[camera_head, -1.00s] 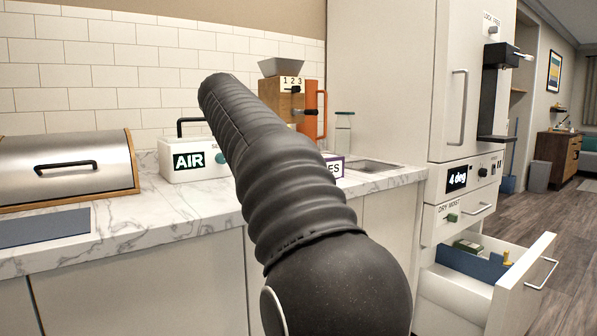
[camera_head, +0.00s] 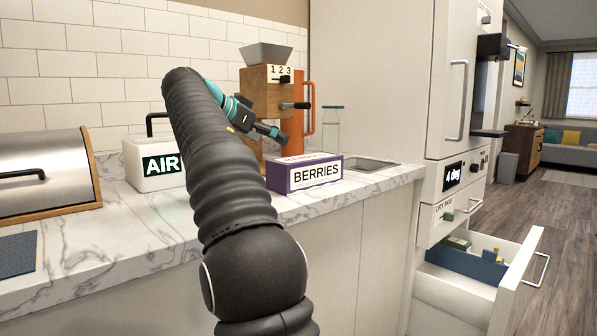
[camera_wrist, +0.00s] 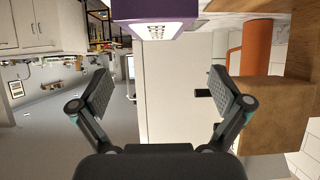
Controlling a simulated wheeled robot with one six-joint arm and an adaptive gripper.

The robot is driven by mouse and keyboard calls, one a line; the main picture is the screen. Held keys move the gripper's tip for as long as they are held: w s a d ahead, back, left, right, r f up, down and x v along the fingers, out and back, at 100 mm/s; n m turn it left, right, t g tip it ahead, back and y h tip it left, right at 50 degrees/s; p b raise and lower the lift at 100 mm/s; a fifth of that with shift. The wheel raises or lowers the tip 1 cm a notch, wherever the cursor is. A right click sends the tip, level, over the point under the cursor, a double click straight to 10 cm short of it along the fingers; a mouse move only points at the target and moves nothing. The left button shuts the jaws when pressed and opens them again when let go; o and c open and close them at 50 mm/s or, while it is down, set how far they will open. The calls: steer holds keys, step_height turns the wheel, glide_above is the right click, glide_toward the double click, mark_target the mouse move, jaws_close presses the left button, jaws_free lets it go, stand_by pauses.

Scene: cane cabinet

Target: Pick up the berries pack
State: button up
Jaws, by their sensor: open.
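The berries pack (camera_head: 304,174) is a purple box with a white BERRIES label on its front. It sits on the marble counter near the front edge. In the wrist view, the pack (camera_wrist: 155,22) shows upside down at the top edge, partly cut off.
A white AIR box (camera_head: 147,163) is left. A drawer (camera_head: 518,279) stands open under the tall cabinet (camera_head: 393,85).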

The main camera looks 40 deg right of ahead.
mark_target(305, 157)
steer(key=x, duration=0.6)
steer(key=b+x, duration=0.1)
steer(key=x, duration=0.6)
steer(key=shift+s, duration=0.2)
steer(key=c, duration=1.4)
steer(key=shift+c, duration=0.6)
steer(key=shift+r, duration=0.6)
steer(key=r, duration=0.1)
steer(key=r+p, duration=0.1)
steer(key=r, duration=0.1)
steer(key=shift+s+d+r+p, duration=0.2)
steer(key=shift+s+r+p, duration=0.1)
steer(key=shift+p, duration=0.1)
steer(key=s+d+r, duration=0.6)
steer(key=s, duration=0.3)
steer(key=shift+s+r+p, duration=0.15)
steer(key=shift+r+p, duration=0.05)
steer(key=shift+p, duration=0.1)
